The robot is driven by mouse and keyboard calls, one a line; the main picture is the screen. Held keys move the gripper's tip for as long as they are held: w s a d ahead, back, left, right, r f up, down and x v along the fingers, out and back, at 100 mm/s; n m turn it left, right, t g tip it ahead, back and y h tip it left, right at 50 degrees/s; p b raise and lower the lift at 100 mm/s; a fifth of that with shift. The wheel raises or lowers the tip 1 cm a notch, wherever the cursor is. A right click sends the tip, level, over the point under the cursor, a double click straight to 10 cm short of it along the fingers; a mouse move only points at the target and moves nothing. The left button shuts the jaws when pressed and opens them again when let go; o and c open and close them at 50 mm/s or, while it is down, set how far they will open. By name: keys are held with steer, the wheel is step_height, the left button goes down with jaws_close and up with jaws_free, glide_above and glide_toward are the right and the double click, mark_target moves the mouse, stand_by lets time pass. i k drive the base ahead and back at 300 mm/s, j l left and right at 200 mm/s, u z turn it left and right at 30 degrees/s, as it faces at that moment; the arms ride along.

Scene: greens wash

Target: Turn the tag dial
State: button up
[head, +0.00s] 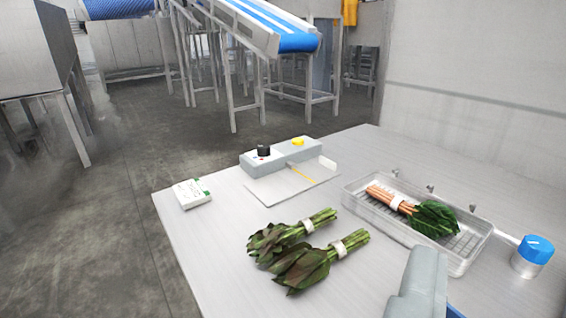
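A grey tag device (279,157) sits near the far left edge of the steel table. It carries a black dial (263,151) on its left part and a yellow button (298,142) on its right part. A flat light plate with a thin yellow line lies in front of it. A bigger blue knob (537,249) on a silver base stands at the far right. My gripper (422,283) shows only in part as a grey shape at the bottom right, well apart from the black dial. Its fingertips are not clear, so its opening cannot be told.
Two banded bunches of dark leafy greens (300,267) lie mid-table. A white-and-green box (192,193) sits at the left edge. A conveyor (262,22) stands beyond the table.

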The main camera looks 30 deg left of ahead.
mark_target(264, 150)
steer(key=i+j, duration=0.1)
steer(key=j, duration=0.25)
steer(key=i+j, duration=0.1)
steer(key=j, duration=0.25)
steer(key=i+j, duration=0.1)
steer(key=j, duration=0.25)
steer(key=i+j, duration=0.1)
steer(key=j, duration=0.25)
